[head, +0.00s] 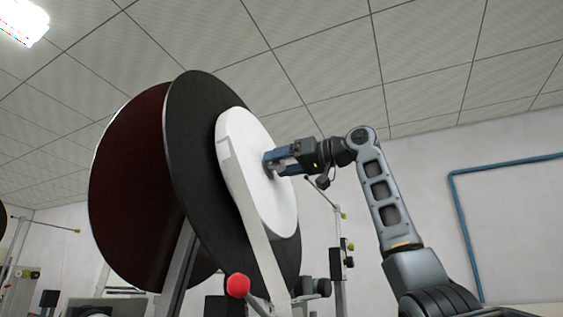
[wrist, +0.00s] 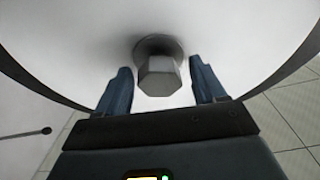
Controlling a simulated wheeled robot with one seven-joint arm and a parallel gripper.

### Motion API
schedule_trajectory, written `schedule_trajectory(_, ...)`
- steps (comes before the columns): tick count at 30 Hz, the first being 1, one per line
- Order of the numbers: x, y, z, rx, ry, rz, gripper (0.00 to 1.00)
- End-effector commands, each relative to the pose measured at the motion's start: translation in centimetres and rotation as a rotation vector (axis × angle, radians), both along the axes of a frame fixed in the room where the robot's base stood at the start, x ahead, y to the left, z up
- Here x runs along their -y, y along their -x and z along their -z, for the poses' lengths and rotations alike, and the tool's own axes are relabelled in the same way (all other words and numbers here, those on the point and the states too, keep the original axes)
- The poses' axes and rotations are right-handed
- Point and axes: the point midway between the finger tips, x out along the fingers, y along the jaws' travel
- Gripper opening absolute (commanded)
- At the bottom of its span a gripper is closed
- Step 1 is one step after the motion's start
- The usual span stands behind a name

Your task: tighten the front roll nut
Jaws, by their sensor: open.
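The front roll nut (wrist: 159,76) is a grey hex nut at the centre of the white roll, seen in the wrist view. The white roll (head: 276,205) hangs in front of a large black disc (head: 190,150) in the head view. My gripper (head: 270,164) is at the roll's centre; in the wrist view (wrist: 160,84) its two blue fingers are open, one on each side of the nut. A gap shows between each finger and the nut. In the head view the nut is hidden by the fingers.
A dark red disc (head: 125,190) stands behind the black one. A white strip (head: 262,255) runs down from the roll past a red ball knob (head: 238,285). Stands with small fittings (head: 342,255) are below my arm. The space right of my arm looks clear up to the wall.

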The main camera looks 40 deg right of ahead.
Motion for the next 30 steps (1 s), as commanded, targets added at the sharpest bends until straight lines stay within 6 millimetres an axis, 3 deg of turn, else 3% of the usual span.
schedule_trajectory(5, 0.01, 0.0, 0.03, 0.0, 0.0, 0.0, 0.69)
schedule_trajectory(22, 0.04, 0.02, 0.02, 0.0, 0.0, 0.0, 0.14)
schedule_trajectory(30, -0.02, 0.01, 0.01, -0.009, -0.028, 0.006, 0.14)
